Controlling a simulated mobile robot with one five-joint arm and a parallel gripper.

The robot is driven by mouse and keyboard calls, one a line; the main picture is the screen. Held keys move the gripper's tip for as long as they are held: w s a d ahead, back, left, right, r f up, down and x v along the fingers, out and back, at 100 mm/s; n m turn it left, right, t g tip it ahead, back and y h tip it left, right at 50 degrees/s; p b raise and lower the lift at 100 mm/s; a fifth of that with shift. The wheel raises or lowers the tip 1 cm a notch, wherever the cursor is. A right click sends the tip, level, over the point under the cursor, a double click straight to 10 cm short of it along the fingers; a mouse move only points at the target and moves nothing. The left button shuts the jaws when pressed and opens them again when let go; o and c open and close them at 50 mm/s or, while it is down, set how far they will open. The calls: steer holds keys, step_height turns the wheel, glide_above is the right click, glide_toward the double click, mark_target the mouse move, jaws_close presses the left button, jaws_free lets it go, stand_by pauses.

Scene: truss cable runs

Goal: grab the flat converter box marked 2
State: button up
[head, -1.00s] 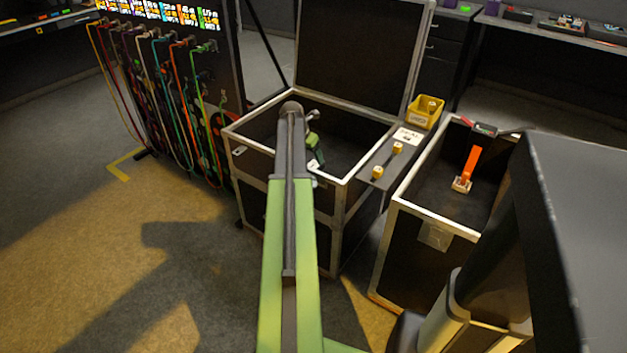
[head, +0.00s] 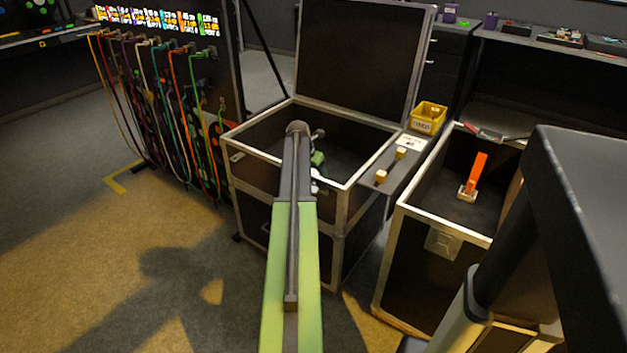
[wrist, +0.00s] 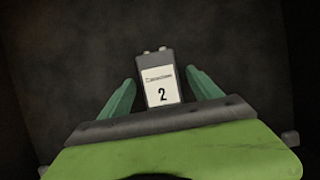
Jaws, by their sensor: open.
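The flat converter box marked 2 (wrist: 161,83) lies on a dark floor in the wrist view, its white label with the 2 facing up. My gripper (wrist: 160,84) is open, with one green finger on each side of the box's near part. A gap shows between each finger and the box. Whether the fingers are down at the box's height I cannot tell. In the head view my gripper (head: 317,165) reaches down into the open flight case (head: 268,156), and the box is hidden there behind my arm and the case wall.
The case's lid (head: 362,55) stands open at the back. A narrow shelf with a yellow bin (head: 428,118) and two small yellow-topped pieces is at its right. Another open case (head: 440,240) holds an orange-handled item (head: 474,176). Cables hang on a rack (head: 165,100) at left.

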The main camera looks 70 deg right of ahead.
steer(key=shift+f, duration=0.25)
stand_by(0.3)
jaws_close()
stand_by(0.4)
